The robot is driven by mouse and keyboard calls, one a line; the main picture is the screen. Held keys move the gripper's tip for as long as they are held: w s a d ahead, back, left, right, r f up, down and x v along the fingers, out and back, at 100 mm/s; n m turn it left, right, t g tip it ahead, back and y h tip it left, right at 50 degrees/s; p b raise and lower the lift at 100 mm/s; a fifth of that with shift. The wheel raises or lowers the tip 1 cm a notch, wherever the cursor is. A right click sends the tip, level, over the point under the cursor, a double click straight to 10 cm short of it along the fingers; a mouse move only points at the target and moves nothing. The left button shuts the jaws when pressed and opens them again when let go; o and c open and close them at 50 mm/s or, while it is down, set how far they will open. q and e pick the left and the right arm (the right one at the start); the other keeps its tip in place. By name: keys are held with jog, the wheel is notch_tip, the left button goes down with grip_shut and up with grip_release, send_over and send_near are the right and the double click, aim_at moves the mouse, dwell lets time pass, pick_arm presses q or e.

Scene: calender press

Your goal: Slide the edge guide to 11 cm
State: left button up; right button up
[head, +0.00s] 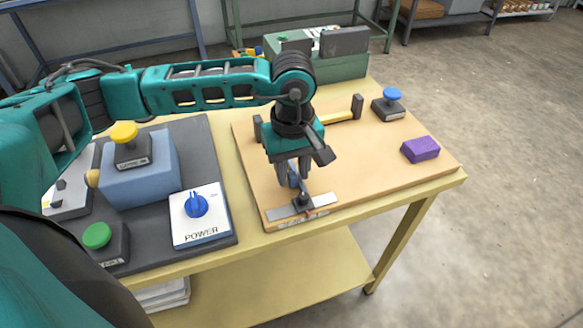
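The edge guide (304,201), a small dark block with a red mark, sits on a grey metal scale strip (323,201) at the front edge of the wooden board. The scale's numbers are too small to read. My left gripper (294,180) points down just above and behind the guide. Its two fingers show a gap with a bluish part between them. I cannot tell whether they touch or grip it. My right gripper is not in view.
On the left stand a POWER switch box (200,228), a yellow-topped button (127,148) and a green button (97,236). A green box (340,68) stands behind.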

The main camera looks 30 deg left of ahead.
aim_at(292, 175)
pick_arm(q)
jog(key=shift+o, duration=0.6)
notch_tip(292, 175, up, 13)
jog(key=shift+s+f, duration=0.1)
dwell(0.6)
